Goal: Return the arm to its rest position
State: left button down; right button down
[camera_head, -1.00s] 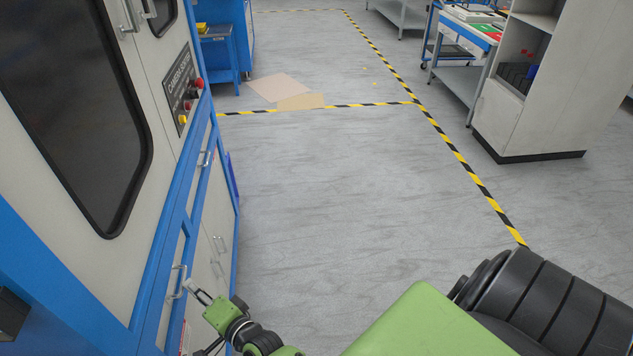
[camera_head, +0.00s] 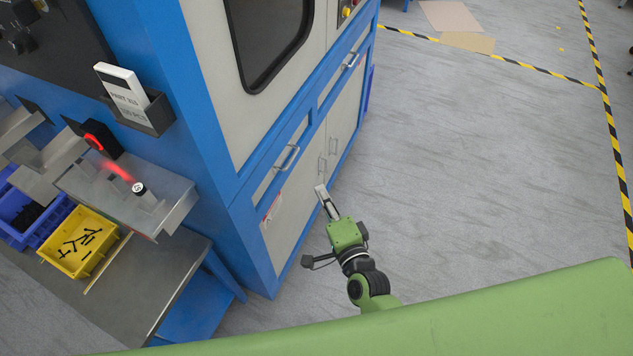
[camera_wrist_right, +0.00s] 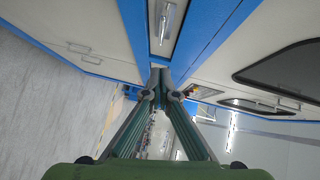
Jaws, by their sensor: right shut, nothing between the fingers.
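My right gripper (camera_head: 321,190) shows in the head view in front of the blue and grey cabinet (camera_head: 278,105), near its lower doors and handles. It is shut and empty. In the right wrist view its two fingers (camera_wrist_right: 160,80) meet at the tips, with a cabinet handle (camera_wrist_right: 168,22) beyond them; I cannot tell the gap to the cabinet. The green arm link behind it is mine, as is the large green part across the bottom of the head view. My left gripper is not in view.
A sorter station stands at the left, with a sloped metal chute (camera_head: 120,192), a small black-and-white part (camera_head: 140,189), a yellow bin (camera_head: 80,243) of dark parts and a blue bin (camera_head: 22,215). Open grey floor (camera_head: 480,150) lies to the right, with yellow-black tape (camera_head: 500,60).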

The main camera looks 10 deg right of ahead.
jog(key=s+d+f+n+g, duration=0.1)
jog(key=s+f+n+g, duration=0.3)
jog(key=f, duration=0.5)
jog(key=s+d+f+n+g, duration=0.1)
jog(key=s+f+n, duration=0.1)
jog(key=s+f, duration=0.6)
jog(key=s+d+f+n+g, duration=0.1)
jog(key=s+f+n+g, duration=0.25)
jog(key=f, duration=0.75)
jog(key=s+d+f+n+g+h, duration=0.1)
jog(key=s+d+f+n+g, duration=0.1)
jog(key=s+f, duration=0.3)
jog(key=s+d+f+n+g+h, duration=0.1)
jog(key=s+d+f, duration=0.4)
jog(key=s, duration=0.7)
jog(key=s+d+f+n+g, duration=0.3)
jog(key=s+d+f+n, duration=0.1)
jog(key=s, duration=0.5)
jog(key=shift+s+f+g+h, duration=0.3)
jog(key=shift+f+g+h, duration=0.1)
jog(key=shift+f, duration=0.15)
jog(key=shift+d, duration=0.1)
